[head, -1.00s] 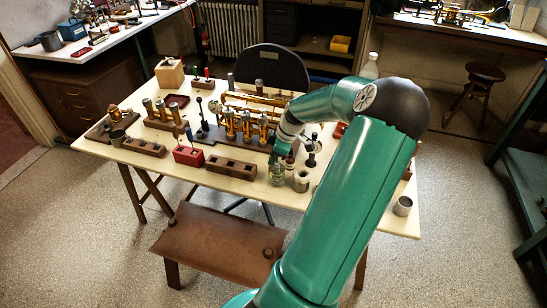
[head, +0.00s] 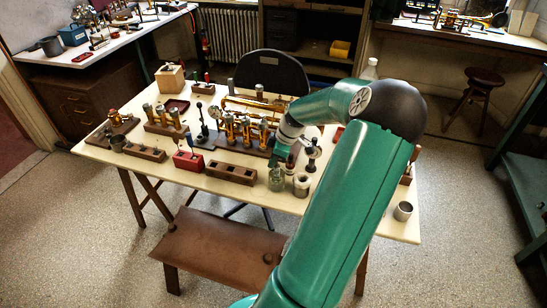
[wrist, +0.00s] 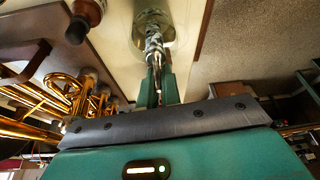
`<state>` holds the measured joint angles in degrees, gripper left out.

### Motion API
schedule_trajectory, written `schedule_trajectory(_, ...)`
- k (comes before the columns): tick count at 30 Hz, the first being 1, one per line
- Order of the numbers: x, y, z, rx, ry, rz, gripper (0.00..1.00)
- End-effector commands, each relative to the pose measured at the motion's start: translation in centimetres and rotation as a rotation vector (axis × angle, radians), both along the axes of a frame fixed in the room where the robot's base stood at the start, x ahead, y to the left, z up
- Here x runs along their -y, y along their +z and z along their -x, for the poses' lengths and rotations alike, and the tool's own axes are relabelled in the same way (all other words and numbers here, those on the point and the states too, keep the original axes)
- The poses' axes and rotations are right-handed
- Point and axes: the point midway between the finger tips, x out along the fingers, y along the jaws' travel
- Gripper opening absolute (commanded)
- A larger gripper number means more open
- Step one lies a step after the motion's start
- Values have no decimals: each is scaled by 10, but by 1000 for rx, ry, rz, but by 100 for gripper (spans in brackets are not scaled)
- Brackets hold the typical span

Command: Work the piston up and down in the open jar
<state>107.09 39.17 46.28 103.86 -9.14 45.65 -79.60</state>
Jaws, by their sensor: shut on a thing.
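The open glass jar (head: 277,179) stands near the front edge of the cream table. My gripper (head: 281,160) points down just above it. In the wrist view my gripper (wrist: 157,85) is shut on the slim silver piston (wrist: 154,42). The piston's far end lies over the round clear jar (wrist: 150,20), seemingly at or inside its mouth; how deep it goes I cannot tell. In the head view the piston is mostly hidden by my gripper and the glass.
A metal-topped pot (head: 301,184) stands close to the right of the jar. A wooden block with holes (head: 231,173) and a red block (head: 187,162) are to the left. The brass horn parts (head: 240,130) lie behind. A grey cup (head: 403,211) stands at the right corner.

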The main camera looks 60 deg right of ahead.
Motion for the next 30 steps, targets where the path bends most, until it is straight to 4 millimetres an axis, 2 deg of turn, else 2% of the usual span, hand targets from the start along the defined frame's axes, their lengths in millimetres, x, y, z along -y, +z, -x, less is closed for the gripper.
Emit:
schedule_trajectory(8, 0, -18, 0, 0, 0, -1, 0)
schedule_trajectory(11, 0, -17, 0, 0, -1, 1, 0)
schedule_trajectory(30, 1, 14, 0, 0, -2, 1, 0)
